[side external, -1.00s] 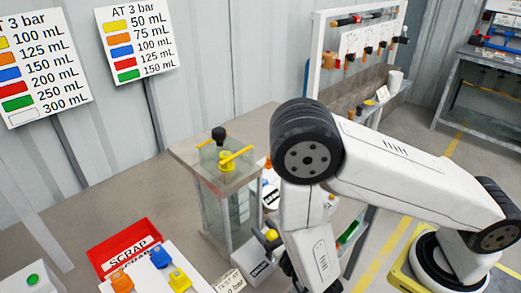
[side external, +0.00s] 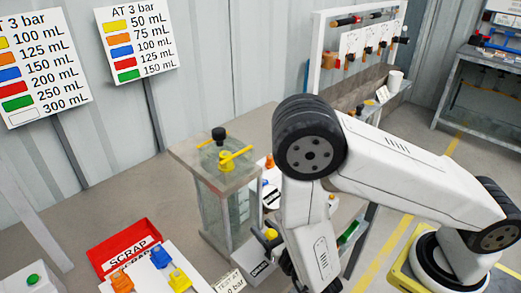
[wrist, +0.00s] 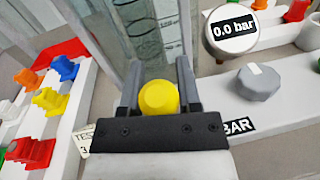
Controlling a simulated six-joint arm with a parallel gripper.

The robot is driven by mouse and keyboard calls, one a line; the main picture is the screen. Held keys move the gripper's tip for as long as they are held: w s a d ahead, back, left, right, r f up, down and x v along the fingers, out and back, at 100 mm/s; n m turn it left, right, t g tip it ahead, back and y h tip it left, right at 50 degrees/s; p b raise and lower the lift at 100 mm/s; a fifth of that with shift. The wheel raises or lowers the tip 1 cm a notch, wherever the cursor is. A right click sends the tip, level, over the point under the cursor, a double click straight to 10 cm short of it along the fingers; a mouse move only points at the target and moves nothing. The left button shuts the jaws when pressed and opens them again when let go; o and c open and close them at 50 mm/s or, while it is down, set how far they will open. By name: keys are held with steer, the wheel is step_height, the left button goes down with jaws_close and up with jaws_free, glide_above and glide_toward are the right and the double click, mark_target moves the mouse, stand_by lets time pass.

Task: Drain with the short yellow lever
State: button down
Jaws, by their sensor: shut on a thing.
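The short yellow lever shows as a round yellow knob (wrist: 158,98) between the fingers of my gripper (wrist: 157,70) in the wrist view. My gripper is shut on it. In the side view the yellow knob (side external: 270,234) sits at the foot of the clear tank (side external: 226,208), above a grey box with a label. There my arm hides most of my gripper. The lever's stem is hidden in the wrist view. The tank has a yellow handle (side external: 236,157) and a black knob (side external: 218,134) on its lid.
A gauge (wrist: 231,30) reads 0.0 bar, beside a grey knob (wrist: 259,82). A red scrap bin (side external: 124,243) and a white board with coloured parts (side external: 160,272) stand left of the tank. A rack (side external: 360,40) stands behind.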

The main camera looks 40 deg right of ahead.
steer(key=shift+w+g, duration=0.65)
steer(key=shift+g, duration=0.55)
steer(key=shift+w+f+g, duration=0.2)
steer(key=shift+w+g, duration=0.15)
steer(key=shift+g, duration=0.35)
steer(key=shift+c, duration=1.5)
jaws_free()
